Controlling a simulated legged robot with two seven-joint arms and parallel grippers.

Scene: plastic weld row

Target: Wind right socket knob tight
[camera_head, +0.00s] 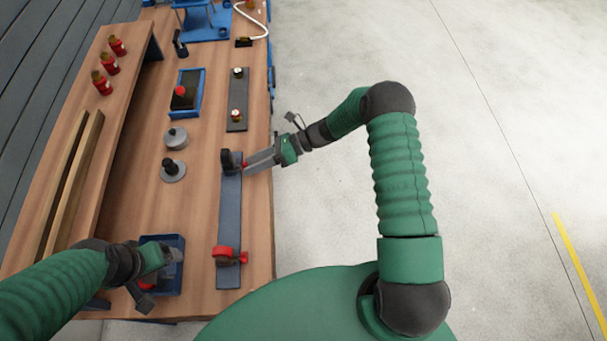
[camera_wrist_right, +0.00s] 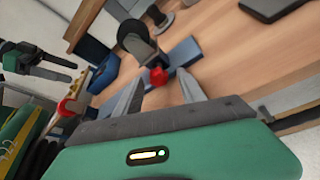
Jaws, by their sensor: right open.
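A long blue-grey bar fixture (camera_head: 230,210) lies on the bench with a dark socket (camera_head: 230,161) at its far end and a red socket (camera_head: 222,254) at its near end. The dark socket has a small red knob on its right side, mostly hidden by my fingers in the head view. In the right wrist view this red knob (camera_wrist_right: 157,77) shows between the fingertips. My right gripper (camera_head: 250,163) is open beside it; contact cannot be told. The near socket has its own red knob (camera_head: 243,258). My left gripper (camera_head: 172,258) is over a blue bin, its jaws unclear.
The blue bin (camera_head: 176,289) stands at the near left. Grey discs with posts (camera_head: 173,170), a blue tray with a red button (camera_head: 187,92) and a grey plate (camera_head: 238,99) with two knobs lie farther back. Red bottles (camera_head: 110,64) stand on a raised shelf. Floor is clear right of the bench.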

